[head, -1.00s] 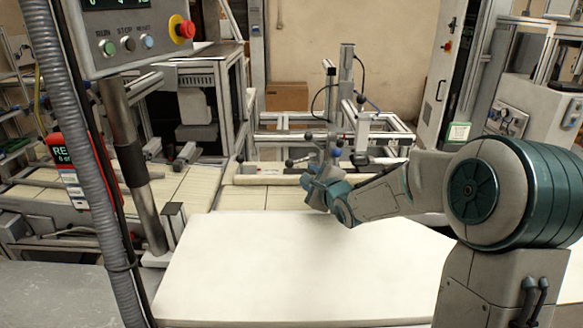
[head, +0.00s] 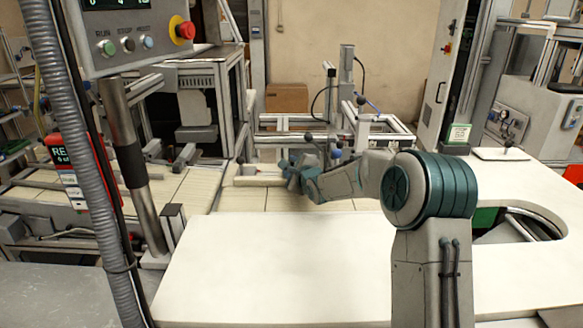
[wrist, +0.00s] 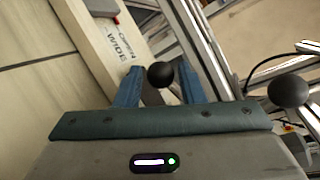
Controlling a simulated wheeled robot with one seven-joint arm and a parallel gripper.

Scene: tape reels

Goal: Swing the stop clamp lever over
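In the wrist view a round black knob (wrist: 160,75), which looks like the end of the clamp lever, sits between the two blue fingers of my gripper (wrist: 158,86). A gap shows on each side of the knob, so the fingers are open around it; its depth relative to the fingertips is unclear. In the head view my gripper (head: 290,170) is low over the far end of the conveyor, at the beige rail (head: 258,181). There the gripper hides the knob and the lever's pivot.
A second black knob (wrist: 288,90) stands to the right in the wrist view. A metal frame (head: 385,140) rises behind my gripper. A label reading WIDE (wrist: 118,42) is on the rail. The white table (head: 280,265) in front is clear. A control box (head: 130,35) hangs upper left.

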